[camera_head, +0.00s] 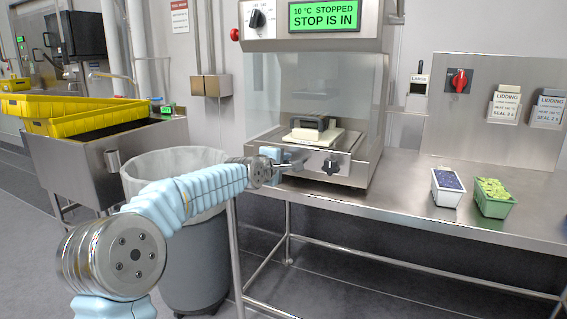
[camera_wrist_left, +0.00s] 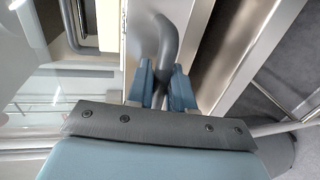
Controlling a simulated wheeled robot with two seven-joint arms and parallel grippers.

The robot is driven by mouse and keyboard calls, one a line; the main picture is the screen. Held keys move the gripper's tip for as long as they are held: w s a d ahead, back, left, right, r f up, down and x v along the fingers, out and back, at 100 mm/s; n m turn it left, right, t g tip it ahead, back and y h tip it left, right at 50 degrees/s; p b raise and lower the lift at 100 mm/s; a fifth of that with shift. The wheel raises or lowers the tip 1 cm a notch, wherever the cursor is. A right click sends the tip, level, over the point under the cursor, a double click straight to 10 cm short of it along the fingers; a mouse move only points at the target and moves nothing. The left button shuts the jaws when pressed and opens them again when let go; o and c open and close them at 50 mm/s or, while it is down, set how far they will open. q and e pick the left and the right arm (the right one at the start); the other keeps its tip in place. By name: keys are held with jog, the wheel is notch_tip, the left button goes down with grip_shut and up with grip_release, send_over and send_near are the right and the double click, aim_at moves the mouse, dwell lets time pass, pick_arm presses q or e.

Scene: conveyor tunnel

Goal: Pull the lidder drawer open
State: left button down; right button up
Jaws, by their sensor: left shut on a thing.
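The lidder (camera_head: 315,90) stands on the steel table, with a green display reading "STOP IS IN". My left gripper (camera_head: 283,167) is at the left part of the drawer front. In the left wrist view its blue fingers (camera_wrist_left: 162,88) are shut around a bent grey handle (camera_wrist_left: 167,38). How far the drawer stands out is hard to tell. My right gripper is out of view.
A lined grey bin (camera_head: 193,255) stands left of the table, below my left arm. Two small trays, one with blue contents (camera_head: 447,187) and one green (camera_head: 494,197), stand on the table (camera_head: 400,205) at right. Yellow crates (camera_head: 85,115) are at far left.

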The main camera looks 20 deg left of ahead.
pick_arm(q)
jog(key=shift+s, duration=0.1)
jog(key=shift+s+f+b, duration=0.1)
jog(key=shift+s+b, duration=0.15)
jog(key=shift+b, duration=0.05)
jog(key=f+b+v, duration=0.2)
jog(key=b+v, duration=0.2)
jog(key=v, duration=0.7)
jog(key=s+f+b+v, duration=0.1)
jog(key=b+v, duration=0.3)
jog(key=v, duration=0.7)
jog(key=shift+f+b, duration=0.3)
jog(key=shift+f, duration=0.45)
jog(key=c, duration=1.2)
grip_release()
jog(key=shift+o, duration=0.2)
